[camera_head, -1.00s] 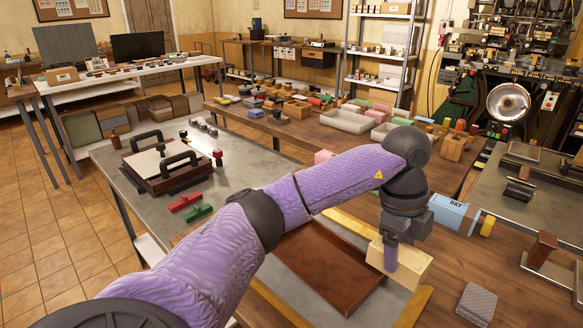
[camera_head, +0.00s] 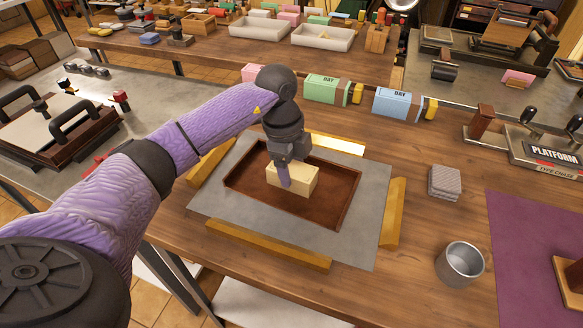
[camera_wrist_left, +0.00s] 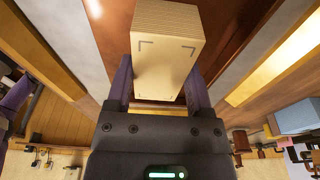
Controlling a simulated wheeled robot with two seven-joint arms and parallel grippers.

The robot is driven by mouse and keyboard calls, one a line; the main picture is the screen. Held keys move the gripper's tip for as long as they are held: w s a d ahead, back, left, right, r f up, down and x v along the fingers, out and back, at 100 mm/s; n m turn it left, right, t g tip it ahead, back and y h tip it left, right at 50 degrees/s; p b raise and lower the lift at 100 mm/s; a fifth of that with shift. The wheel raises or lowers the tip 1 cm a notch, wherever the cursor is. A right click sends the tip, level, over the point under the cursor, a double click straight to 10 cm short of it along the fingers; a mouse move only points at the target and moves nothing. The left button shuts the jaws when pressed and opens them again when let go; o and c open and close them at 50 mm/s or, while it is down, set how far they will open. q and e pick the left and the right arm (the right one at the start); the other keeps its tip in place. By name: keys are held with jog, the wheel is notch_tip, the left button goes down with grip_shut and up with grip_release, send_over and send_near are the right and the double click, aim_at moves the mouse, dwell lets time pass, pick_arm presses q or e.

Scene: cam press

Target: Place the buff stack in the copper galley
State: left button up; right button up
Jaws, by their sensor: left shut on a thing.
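The buff stack (camera_head: 293,179) is a pale cream block of layered sheets. My left gripper (camera_head: 284,178) is shut on it. The stack also shows between the two fingers in the left wrist view (camera_wrist_left: 166,55). The copper galley (camera_head: 326,214) is a shallow reddish-brown tray with a low rim, lying on a grey plate. The stack is over the galley's floor, inside its rim as seen from the head. I cannot tell whether it touches the floor. My right gripper is not in view.
Brass bars (camera_head: 268,245) lie around the grey plate (camera_head: 212,202). To the right are a grey ridged block (camera_head: 444,183), a metal cup (camera_head: 460,264) and a purple mat (camera_head: 535,245). Green (camera_head: 325,88) and blue (camera_head: 395,103) DAY boxes stand behind.

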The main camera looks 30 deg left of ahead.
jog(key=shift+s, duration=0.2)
pick_arm(q)
jog(key=o, duration=1.3)
jog(key=shift+o, duration=0.2)
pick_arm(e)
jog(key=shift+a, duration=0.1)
pick_arm(q)
notch_tip(320, 180, up, 12)
jog(key=a+p, duration=0.1)
jog(key=p, duration=0.2)
jog(key=shift+s+a+p, duration=0.15)
jog(key=shift+a+p, duration=0.25)
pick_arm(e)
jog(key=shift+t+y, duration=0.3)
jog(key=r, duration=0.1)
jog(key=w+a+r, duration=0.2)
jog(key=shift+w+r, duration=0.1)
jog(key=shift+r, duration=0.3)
